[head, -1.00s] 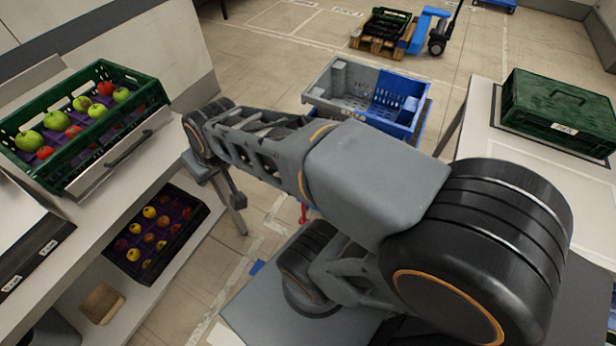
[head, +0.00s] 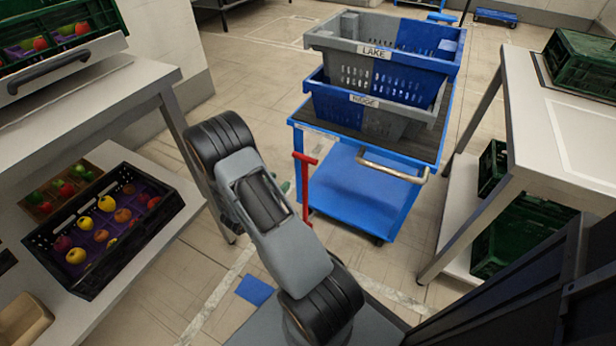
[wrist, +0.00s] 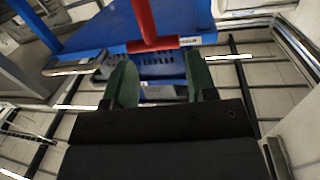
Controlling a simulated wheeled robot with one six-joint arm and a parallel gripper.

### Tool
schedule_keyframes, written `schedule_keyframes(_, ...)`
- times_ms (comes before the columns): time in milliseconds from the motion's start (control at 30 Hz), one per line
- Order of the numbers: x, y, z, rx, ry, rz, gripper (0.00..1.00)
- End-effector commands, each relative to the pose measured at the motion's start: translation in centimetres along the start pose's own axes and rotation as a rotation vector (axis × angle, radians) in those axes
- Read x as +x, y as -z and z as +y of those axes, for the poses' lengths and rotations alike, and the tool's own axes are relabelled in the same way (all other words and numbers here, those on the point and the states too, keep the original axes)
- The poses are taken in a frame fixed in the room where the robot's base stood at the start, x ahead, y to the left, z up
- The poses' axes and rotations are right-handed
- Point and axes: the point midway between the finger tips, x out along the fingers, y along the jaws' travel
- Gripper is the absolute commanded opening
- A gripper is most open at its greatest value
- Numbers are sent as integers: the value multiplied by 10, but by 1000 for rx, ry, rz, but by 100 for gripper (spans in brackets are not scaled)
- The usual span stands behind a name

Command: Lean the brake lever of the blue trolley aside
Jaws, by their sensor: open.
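The blue trolley (head: 365,185) stands in the middle of the head view with a dark top deck and a lower blue shelf. Its red brake lever (head: 306,185) stands about upright at the near left corner, with a short crossbar on top. In the wrist view the red lever (wrist: 152,44) shows its crossbar just beyond my fingertips, its shaft running up out of the picture. My gripper (wrist: 160,62) is open, its two green fingers apart with nothing held. In the head view my arm hides most of the gripper, close to the left of the lever.
Two stacked grey-and-blue crates, LAKE (head: 420,65) over RIDGE (head: 330,98), sit on the trolley. A metal handle (head: 392,165) juts from its near side. A fruit table (head: 75,90) stands left and a white table (head: 575,150) right.

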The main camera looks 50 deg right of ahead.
Motion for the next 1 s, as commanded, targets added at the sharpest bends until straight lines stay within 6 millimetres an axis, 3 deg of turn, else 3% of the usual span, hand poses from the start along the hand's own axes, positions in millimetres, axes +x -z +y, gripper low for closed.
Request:
schedule_keyframes(33,2,-11,6,-15,-23,26,52)
schedule_keyframes(267,21,-13,17,-36,-63,73,52)
schedule_keyframes(700,102,-8,21,-34,-61,72,52)
schedule_keyframes(1000,133,-4,22,-36,-58,70,52)
